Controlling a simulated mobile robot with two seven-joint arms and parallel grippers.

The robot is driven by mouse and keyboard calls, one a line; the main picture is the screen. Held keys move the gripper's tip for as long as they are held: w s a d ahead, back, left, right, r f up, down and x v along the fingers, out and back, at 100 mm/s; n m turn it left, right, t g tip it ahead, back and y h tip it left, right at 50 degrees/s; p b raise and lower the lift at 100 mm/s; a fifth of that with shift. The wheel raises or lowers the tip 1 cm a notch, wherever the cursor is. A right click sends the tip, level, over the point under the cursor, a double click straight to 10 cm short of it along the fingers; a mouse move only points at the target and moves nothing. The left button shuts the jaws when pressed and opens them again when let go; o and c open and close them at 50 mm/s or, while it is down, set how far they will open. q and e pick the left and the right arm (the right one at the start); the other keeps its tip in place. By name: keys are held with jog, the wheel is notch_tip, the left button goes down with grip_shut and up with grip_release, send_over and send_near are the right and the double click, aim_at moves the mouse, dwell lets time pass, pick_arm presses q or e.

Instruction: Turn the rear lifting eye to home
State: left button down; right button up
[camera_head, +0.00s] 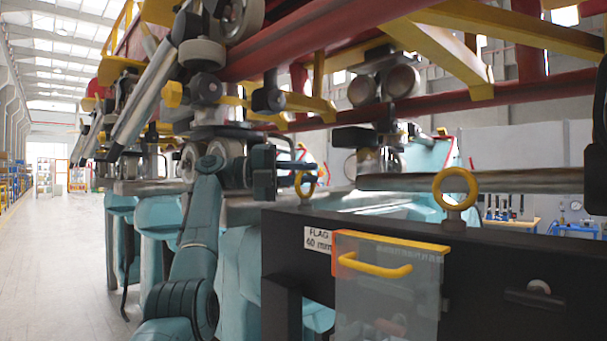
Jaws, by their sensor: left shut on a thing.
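Two yellow lifting eyes stand on top of a black box. The near one (455,188) shows its ring almost face-on and nothing touches it. The farther one (305,184) stands near the box's far left corner, its ring also fairly face-on. My left gripper (300,167) reaches in from the left at ring height, with its fingers at the farther eye. It is shut on that eye; the fingers are small and dark, and the exact contact is hard to see. I do not see my right gripper.
The black box (520,265) carries a flag label (318,239) and a clear cover (390,290) with a yellow handle. Red and yellow train framework (330,38) with wheels hangs close above my left arm. Grey rails (500,180) run behind the box. Open floor (60,250) lies at left.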

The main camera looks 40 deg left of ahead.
pick_arm(q)
jog(key=shift+r+m+g+h, duration=0.15)
jog(key=shift+m+g+h, duration=0.35)
jog(key=shift+g, duration=0.1)
jog(key=c, duration=1.5)
grip_release()
jog(key=shift+c, duration=0.2)
jog(key=shift+o, duration=0.4)
